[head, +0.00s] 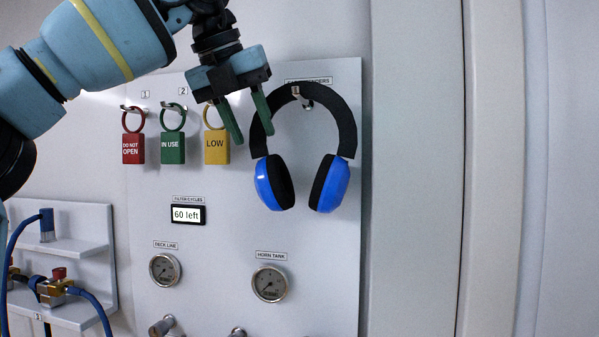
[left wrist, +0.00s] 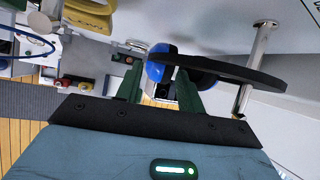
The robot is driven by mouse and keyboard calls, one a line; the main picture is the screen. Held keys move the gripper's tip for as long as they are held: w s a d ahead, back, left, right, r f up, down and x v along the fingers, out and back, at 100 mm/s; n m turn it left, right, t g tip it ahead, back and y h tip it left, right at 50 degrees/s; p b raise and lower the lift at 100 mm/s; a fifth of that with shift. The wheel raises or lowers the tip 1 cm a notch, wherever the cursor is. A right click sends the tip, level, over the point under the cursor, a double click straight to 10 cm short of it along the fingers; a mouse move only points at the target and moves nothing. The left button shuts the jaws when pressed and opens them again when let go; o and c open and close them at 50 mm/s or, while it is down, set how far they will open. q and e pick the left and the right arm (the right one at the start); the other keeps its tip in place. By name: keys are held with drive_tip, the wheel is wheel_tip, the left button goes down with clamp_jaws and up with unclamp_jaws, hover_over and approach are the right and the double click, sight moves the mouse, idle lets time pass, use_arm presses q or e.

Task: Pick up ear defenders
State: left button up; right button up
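The ear defenders, with a black headband (head: 346,117) and blue cups (head: 334,186), hang from a metal hook (head: 298,93) on the white panel. My left gripper (head: 251,136) is open at the band's upper left side, its right finger overlapping the band's edge in the head view. In the left wrist view the black band (left wrist: 245,75) runs from the hook (left wrist: 258,60) toward the open fingers (left wrist: 160,90), with a blue cup (left wrist: 157,65) beyond them. I cannot tell whether finger and band touch. My right gripper is not in view.
Red (head: 133,149), green (head: 172,148) and yellow (head: 216,147) tags hang on hooks just left of the gripper. Two gauges (head: 269,284) and a "60 left" display (head: 187,214) sit below. A shelf (head: 75,246) with blue hoses is at lower left. The right wall is bare.

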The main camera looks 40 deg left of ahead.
use_arm(q)
drive_tip(key=shift+x, duration=1.3)
drive_tip(key=shift+a, duration=0.15)
clamp_jaws()
drive_tip(key=shift+r, duration=0.1)
